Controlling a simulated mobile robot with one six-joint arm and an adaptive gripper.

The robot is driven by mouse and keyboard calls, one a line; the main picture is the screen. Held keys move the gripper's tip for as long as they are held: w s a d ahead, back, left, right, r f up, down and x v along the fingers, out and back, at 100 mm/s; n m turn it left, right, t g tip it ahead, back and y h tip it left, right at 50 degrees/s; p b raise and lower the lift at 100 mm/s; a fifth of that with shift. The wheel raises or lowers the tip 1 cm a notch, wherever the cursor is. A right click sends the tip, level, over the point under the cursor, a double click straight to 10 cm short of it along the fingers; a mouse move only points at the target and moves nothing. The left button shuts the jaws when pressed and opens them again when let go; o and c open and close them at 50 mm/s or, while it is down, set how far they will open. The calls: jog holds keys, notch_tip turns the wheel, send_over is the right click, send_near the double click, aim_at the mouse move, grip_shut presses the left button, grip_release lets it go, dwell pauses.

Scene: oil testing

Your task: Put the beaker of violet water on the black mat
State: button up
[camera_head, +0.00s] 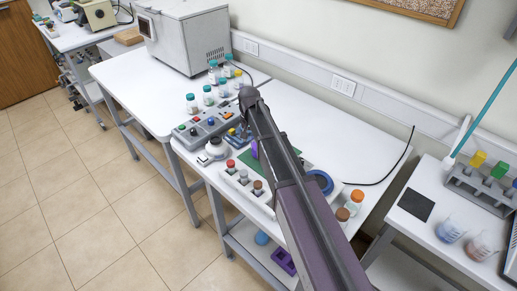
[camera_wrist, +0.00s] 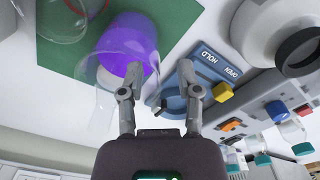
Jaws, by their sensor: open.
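The beaker of violet water (camera_wrist: 125,42) stands on a green mat (camera_wrist: 62,62) in the wrist view, its clear glass wall reaching toward the lower left. In the head view only a sliver of violet (camera_head: 254,149) shows beside my arm. My gripper (camera_wrist: 160,72) is open and empty. Its left finger overlaps the beaker in the picture and the right finger is to the beaker's right; I cannot tell whether they touch. My arm hides much of the gripper in the head view. The black mat (camera_head: 416,205) lies bare on the right-hand table.
A control panel (camera_wrist: 205,75) with a blue plate and colored knobs is right of the gripper. Another glass vessel with a red rim (camera_wrist: 30,45) is left of the beaker. Blue (camera_head: 449,230) and brownish (camera_head: 481,246) beakers and a tube rack (camera_head: 482,188) surround the black mat.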

aim_at(251, 153)
jog(key=shift+d+f+b, duration=0.15)
jog(key=shift+f+b, duration=1.85)
jog(key=shift+f, duration=0.3)
grip_shut()
